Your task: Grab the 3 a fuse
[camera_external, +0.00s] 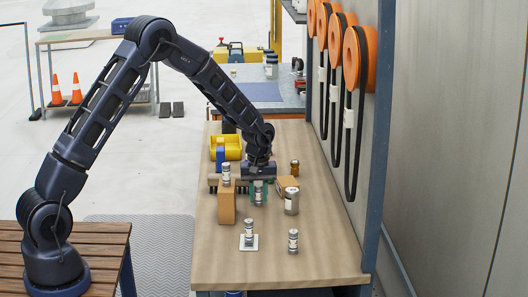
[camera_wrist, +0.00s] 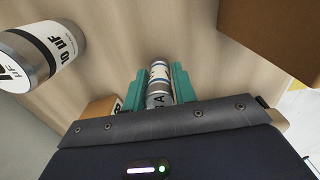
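A small silver fuse with a white label (camera_wrist: 159,82) stands between the teal fingers of my gripper (camera_wrist: 160,88) in the wrist view. An "A" shows on its near end; the number is partly hidden. The fingers lie close along both sides, but whether they press on it is unclear. In the external view my gripper (camera_external: 259,190) points down over the table, with this fuse (camera_external: 258,194) between its fingers. Similar fuses stand on a tall brown box (camera_external: 226,175), on a white pad (camera_external: 248,228) and at the front right (camera_external: 293,241); their ratings are unreadable.
A larger silver 10 uF capacitor (camera_wrist: 42,55) stands close to my gripper; it also shows in the external view (camera_external: 291,202). The tall brown box (camera_external: 226,208) stands left. A yellow bin (camera_external: 232,148) lies behind. The wooden table's front (camera_external: 270,268) is clear.

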